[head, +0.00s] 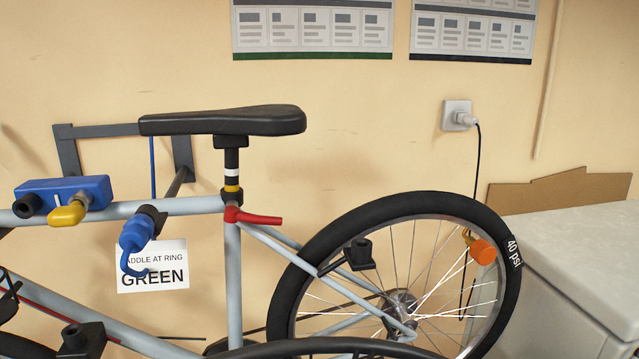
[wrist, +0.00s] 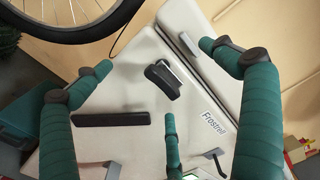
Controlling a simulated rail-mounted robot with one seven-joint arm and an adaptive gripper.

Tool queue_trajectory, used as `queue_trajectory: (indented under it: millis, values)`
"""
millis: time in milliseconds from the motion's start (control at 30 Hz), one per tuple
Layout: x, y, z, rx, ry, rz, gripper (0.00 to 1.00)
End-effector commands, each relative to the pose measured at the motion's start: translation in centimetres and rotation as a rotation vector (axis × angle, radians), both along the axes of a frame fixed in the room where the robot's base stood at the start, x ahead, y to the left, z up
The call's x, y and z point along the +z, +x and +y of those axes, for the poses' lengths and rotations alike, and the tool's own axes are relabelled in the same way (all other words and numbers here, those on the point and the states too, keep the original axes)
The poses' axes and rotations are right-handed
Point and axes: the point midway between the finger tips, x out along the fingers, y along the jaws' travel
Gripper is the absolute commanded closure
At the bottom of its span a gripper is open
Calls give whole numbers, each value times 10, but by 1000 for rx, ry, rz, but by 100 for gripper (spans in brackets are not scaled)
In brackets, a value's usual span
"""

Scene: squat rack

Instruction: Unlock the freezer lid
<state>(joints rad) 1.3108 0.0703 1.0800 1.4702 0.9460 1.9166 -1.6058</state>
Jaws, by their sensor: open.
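The pale freezer (head: 585,235) stands at the right edge of the head view, partly cut off. A black block with a metal part (wrist: 163,82), possibly the lock or latch, sits near the picture's middle. A long dark bar (wrist: 110,119) lies to its left and below. My gripper (wrist: 158,78) has three teal fingers spread open around the view of the block, and holds nothing. I cannot tell its distance from the block. It is not visible in the head view.
A bicycle with a black rear wheel (head: 400,196) and saddle (head: 225,122) hangs left of the freezer; the wheel also shows in the wrist view (wrist: 75,52). Cardboard (head: 560,190) leans behind the freezer. A cord hangs from the wall socket (head: 458,115).

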Motion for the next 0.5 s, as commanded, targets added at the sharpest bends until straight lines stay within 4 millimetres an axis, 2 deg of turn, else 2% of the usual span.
queue_trajectory:
  millis: [333,500]
  values:
    - [0,-2,-1,-1,0,0,0]
    - [-2,-17,-4,-3,-1,0,0]
